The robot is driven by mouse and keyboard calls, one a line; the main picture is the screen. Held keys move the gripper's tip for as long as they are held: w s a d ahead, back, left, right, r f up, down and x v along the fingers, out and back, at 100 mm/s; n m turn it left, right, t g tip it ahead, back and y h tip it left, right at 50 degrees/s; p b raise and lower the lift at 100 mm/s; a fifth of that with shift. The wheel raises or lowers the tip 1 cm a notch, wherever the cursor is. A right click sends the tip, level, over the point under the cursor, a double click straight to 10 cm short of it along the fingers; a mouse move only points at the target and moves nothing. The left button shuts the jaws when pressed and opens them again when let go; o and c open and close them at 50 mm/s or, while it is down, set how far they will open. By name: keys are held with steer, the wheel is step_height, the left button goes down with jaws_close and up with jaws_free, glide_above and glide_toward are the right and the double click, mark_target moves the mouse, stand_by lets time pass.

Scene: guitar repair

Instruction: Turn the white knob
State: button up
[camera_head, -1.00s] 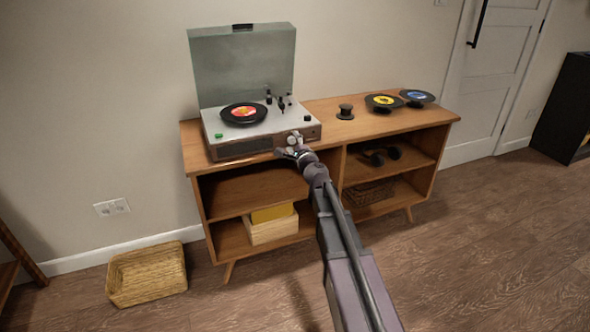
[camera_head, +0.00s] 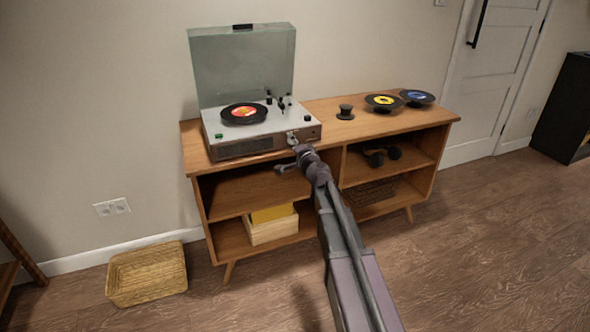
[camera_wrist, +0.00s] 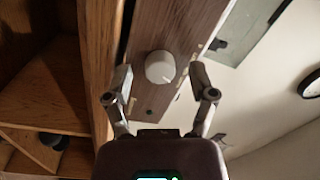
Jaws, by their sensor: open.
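The white knob (camera_wrist: 160,66) is round and sits on the brown front panel of the record player (camera_head: 243,147). In the wrist view it shows a mark near its edge. My gripper (camera_wrist: 163,76) is open, with one finger on each side of the knob. Gaps show between the fingers and the knob, so neither appears to touch it. In the head view my gripper (camera_head: 287,153) is at the right front of the player, and the knob is hard to make out there.
The player's lid is raised, and a black record (camera_head: 243,114) with a red label lies on it. The player stands on a wooden cabinet (camera_head: 345,128). Two records (camera_head: 384,102) and a small black object (camera_head: 345,112) are to the right. A woven basket (camera_head: 148,273) is on the floor.

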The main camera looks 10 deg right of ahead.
steer(key=s+d+n, duration=0.3)
steer(key=s+n, duration=0.9)
steer(key=s, duration=0.2)
steer(key=s+a+r+n+g+y+p, duration=0.4)
steer(key=s+a+r+g+p, duration=0.35)
steer(key=p, duration=0.65)
steer(key=s+r+m+g+h+p, duration=0.1)
steer(key=s+g+h+p, duration=0.3)
steer(key=s+g+p, duration=0.3)
steer(key=shift+a+r+m+p, duration=0.2)
steer(key=shift+r+m+p, duration=0.15)
steer(key=shift+p, duration=2.25)
steer(key=shift+s+f, duration=0.1)
